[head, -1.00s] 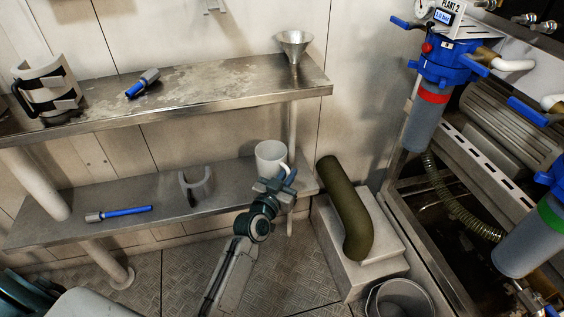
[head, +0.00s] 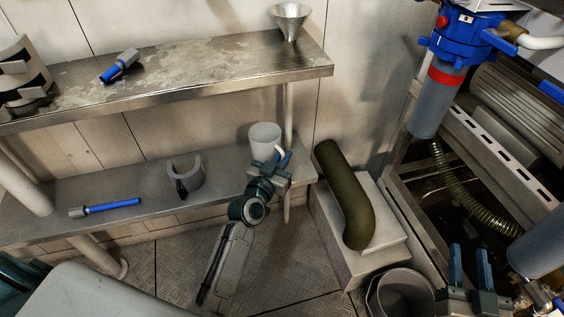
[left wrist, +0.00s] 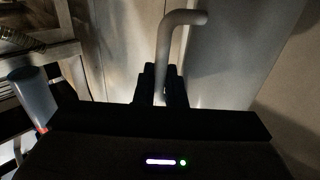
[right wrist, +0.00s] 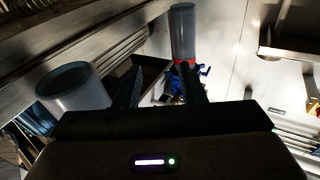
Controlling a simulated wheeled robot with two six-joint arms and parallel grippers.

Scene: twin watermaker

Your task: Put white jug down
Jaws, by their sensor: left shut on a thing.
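The white jug (head: 264,138) is upright at the right end of the lower shelf (head: 225,177). I cannot tell whether its base touches the shelf. My left gripper (head: 272,167) is in front of it, shut on its handle (head: 281,150). In the left wrist view the pale curved handle (left wrist: 167,50) stands between the dark fingers (left wrist: 160,85). My right gripper (head: 469,268) is empty, with its fingers apart, at the lower right. Its spread fingers (right wrist: 158,88) also show in the right wrist view.
The lower shelf also holds a grey clip (head: 185,177) and a blue-handled tool (head: 105,207). The upper shelf (head: 200,75) is above, with a funnel (head: 290,20). A dark green pipe (head: 347,200) stands right of the jug; a bucket (head: 400,295) is below.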

